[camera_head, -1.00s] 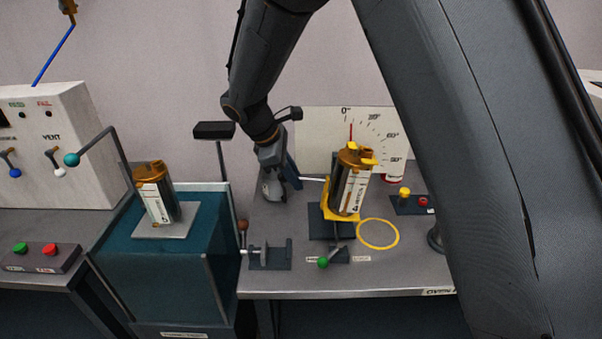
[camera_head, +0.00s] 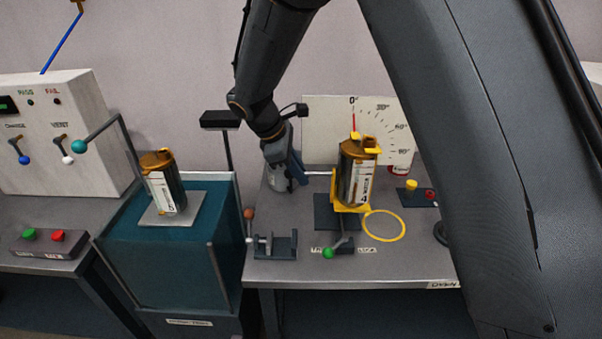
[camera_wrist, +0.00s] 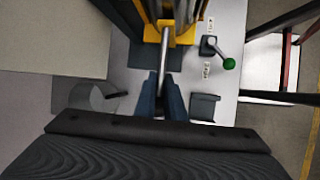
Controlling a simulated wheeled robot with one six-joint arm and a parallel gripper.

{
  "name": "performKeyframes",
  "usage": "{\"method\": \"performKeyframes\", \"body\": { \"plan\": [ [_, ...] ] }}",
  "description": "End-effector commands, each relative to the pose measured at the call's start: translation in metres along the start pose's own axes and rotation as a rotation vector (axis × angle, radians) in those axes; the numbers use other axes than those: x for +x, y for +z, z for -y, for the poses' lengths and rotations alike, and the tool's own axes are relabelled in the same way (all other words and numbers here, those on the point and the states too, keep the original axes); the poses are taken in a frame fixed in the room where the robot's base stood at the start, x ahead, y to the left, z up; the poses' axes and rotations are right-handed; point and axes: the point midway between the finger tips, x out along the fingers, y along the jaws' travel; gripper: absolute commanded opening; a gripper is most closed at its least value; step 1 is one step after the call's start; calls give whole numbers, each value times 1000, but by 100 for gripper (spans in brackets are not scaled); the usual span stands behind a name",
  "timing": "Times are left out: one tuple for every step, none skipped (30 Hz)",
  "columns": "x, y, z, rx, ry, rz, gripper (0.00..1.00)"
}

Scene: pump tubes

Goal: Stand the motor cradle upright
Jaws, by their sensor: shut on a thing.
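The yellow motor cradle (camera_head: 352,208) sits on a dark base plate on the right bench and holds a dark and orange motor (camera_head: 356,178). The motor looks close to upright, below the 0° mark of the dial board (camera_head: 388,118). A pale metal rod (camera_head: 318,173) runs left from the cradle. My gripper (camera_head: 300,172) is at the rod's left end, left of the cradle. In the wrist view, my gripper (camera_wrist: 161,92) is shut around the rod (camera_wrist: 164,62), which leads up to the yellow cradle (camera_wrist: 174,34). The exact finger contact is partly hidden.
A green-knobbed lever (camera_head: 328,252) and a yellow ring (camera_head: 384,225) lie in front of the cradle. A grey bracket (camera_head: 275,246) stands at the bench's left. A second motor (camera_head: 165,182) stands on the teal tank (camera_head: 168,262). A red-capped container (camera_head: 400,163) stands behind right.

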Motion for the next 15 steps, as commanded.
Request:
{"method": "performKeyframes", "body": {
  "plan": [
    [3, -6, 3, -1, -3, -9, 0],
    [3, -6, 3, -1, -3, -9, 11],
    [3, -6, 3, -1, -4, -9, 18],
    [3, -6, 3, -2, -3, -9, 23],
    [3, -6, 3, -2, -3, -9, 28],
    [3, -6, 3, -2, -3, -8, 29],
    [3, -5, 3, -1, -3, -7, 29],
    [3, -4, 2, -1, -3, -7, 29],
    [4, -3, 2, 1, -4, -6, 29],
    [4, -2, 2, 1, -4, -5, 29],
    [4, -1, 1, 2, -4, -5, 29],
    [4, -1, 1, 2, -4, -4, 29],
    [4, -1, 1, 2, -4, -4, 29],
    [3, 0, 1, 2, -4, -4, 29],
    [1, 0, 1, 2, -3, -4, 29]
  ]
}}
